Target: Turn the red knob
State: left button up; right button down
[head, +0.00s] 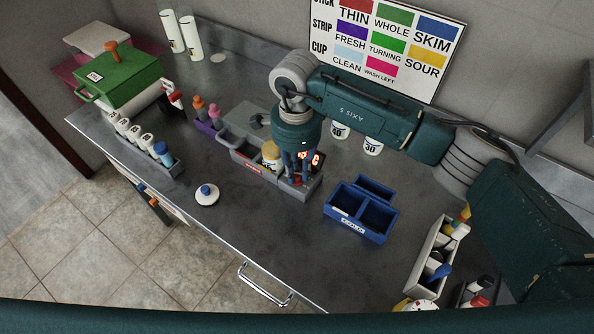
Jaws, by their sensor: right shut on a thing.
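My right arm comes in from the right, and its gripper (296,178) points down at a grey unit (308,190) on the counter. The unit has glowing orange-red digits (305,155) just behind the fingers. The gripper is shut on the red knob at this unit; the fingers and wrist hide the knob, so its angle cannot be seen. My left gripper is not in view.
A yellow-topped jar (270,153) stands close left of the fingers. A blue divided bin (362,212) is to the right, a white caddy (432,255) further right. A round white lid with a blue knob (206,194) lies left. The front counter middle is clear.

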aim_at(298, 173)
jog(key=m+b, duration=0.3)
jog(key=shift+w+f+b, duration=0.1)
jog(key=shift+f+b, duration=0.15)
jog(key=shift+b, duration=0.05)
jog(key=shift+r+m+b, duration=0.2)
jog(key=shift+m+b, duration=0.15)
jog(key=shift+m, duration=0.35)
jog(key=shift+r, duration=0.1)
jog(key=c, duration=1.9)
grip_release()
notch_tip(298, 173, up, 12)
jog(key=shift+d, duration=0.1)
